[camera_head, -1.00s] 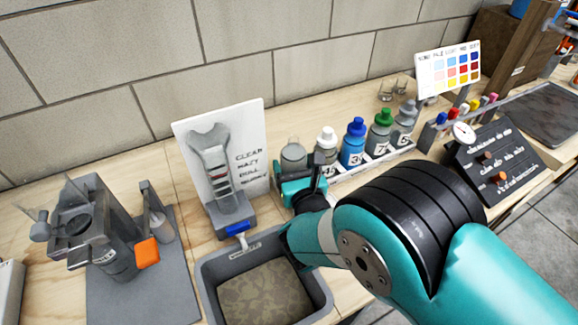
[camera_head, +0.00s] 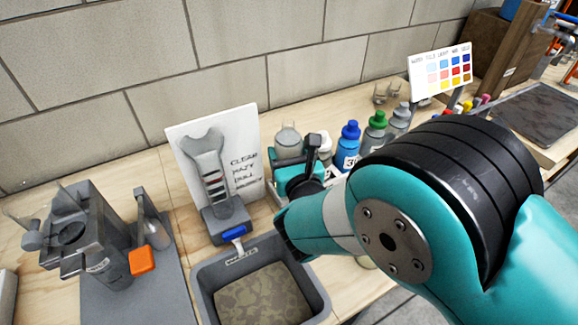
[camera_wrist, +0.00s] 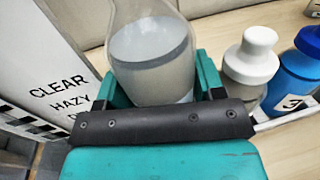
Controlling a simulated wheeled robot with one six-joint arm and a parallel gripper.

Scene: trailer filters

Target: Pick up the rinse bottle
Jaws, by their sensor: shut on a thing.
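The rinse bottle (camera_wrist: 152,60) is a clear, translucent bottle with cloudy liquid in its lower part. In the wrist view it stands between the two teal fingers of my gripper (camera_wrist: 155,88), which is shut on it. In the head view the bottle (camera_head: 288,138) shows just above my gripper (camera_head: 290,168), at the left end of the bottle row. My gripper and arm hide its lower part, so I cannot tell whether its base touches the rack.
A white-capped bottle (camera_wrist: 251,57) and a blue-capped bottle (camera_wrist: 296,72) stand close to the right. A turbidity board (camera_head: 215,150) is close on the left. A grey bin (camera_head: 258,285) lies in front. A grey apparatus (camera_head: 85,235) stands at far left.

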